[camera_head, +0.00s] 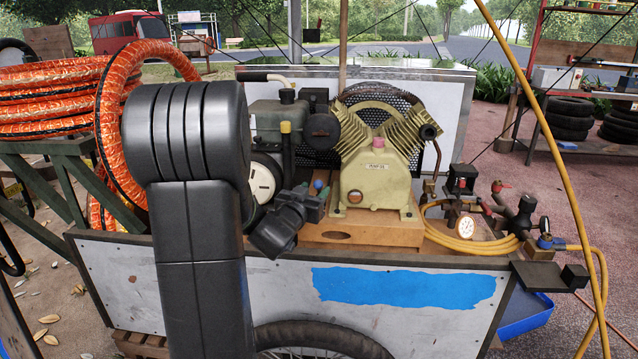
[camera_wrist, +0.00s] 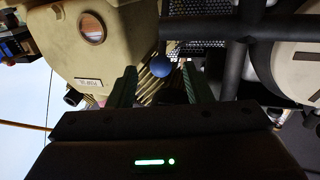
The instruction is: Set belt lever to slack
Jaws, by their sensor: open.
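A small blue ball knob (camera_head: 318,184), which looks like the end of the belt lever, shows between the engine and the cream pump. It also shows in the wrist view as a blue ball (camera_wrist: 161,68). The lever's stem and the slack marking are hidden or too small to read. My gripper (camera_head: 316,203) is beside the pump's wooden base, close to the knob. In the wrist view my gripper (camera_wrist: 160,85) is open, with one finger on each side of the knob's line. The knob shows between the fingertips; I cannot tell whether they touch it.
The cream pump (camera_head: 375,180) stands right of the knob, and the dark engine (camera_head: 268,122) stands left. A mesh belt guard (camera_head: 352,98) is behind. A yellow hose (camera_head: 440,232) and gauge (camera_head: 466,226) lie at the cart's right. Orange hose (camera_head: 60,95) is coiled at left.

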